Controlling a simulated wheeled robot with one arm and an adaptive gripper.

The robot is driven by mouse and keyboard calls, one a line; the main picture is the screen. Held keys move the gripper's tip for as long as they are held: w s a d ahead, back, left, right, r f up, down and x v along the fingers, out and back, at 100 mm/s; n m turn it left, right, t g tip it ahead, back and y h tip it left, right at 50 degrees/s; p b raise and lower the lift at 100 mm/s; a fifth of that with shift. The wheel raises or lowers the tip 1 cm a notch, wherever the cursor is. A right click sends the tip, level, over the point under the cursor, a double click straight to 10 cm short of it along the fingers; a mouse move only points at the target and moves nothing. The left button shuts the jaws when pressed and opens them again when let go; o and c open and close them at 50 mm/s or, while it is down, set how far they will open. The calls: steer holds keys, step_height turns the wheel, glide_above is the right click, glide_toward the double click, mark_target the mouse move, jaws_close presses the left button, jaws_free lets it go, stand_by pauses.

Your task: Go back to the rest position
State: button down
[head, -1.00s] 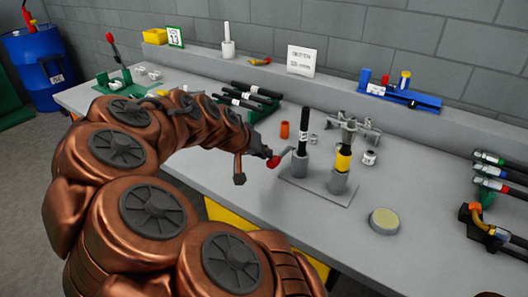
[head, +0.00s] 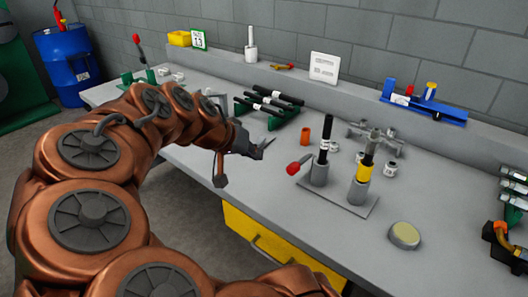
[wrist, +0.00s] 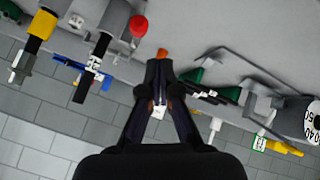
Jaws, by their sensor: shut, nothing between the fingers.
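My gripper (head: 264,148) is shut and empty above the grey workbench, left of a grey plate (head: 345,203) with two upright holders. In the wrist view its closed fingers (wrist: 160,68) point toward the bench. A black hose (head: 324,136) stands upright in the left holder, which has a red-knobbed lever (head: 293,168) beside it. A black hose with a yellow sleeve (head: 363,172) stands in the right holder. The gripper is clear of both.
The bench (head: 280,210) has bare room near its front edge. A green rack of black hoses (head: 268,108) stands behind my gripper. A round yellowish disc (head: 405,236) lies at the right. A blue fixture (head: 425,105) and white sign (head: 324,67) are on the back ledge.

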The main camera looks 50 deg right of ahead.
steer(key=shift+a, duration=0.25)
steer(key=s+a+r+n+y+p, duration=0.1)
steer(key=s+a+n+y+p, duration=0.3)
steer(key=a, duration=0.8)
steer(key=s+a+r+n+g+y+p, duration=0.1)
steer(key=s+a+r+n+y+p, duration=0.1)
steer(key=s+a+n+y+p, duration=0.2)
steer(key=s+a+n+p, duration=0.3)
steer(key=s+a+n, duration=0.1)
steer(key=s+a, duration=0.4)
steer(key=shift+s+r+n+y+p, duration=0.15)
steer(key=shift+s+n+y+p, duration=0.2)
steer(key=shift+s, duration=0.2)
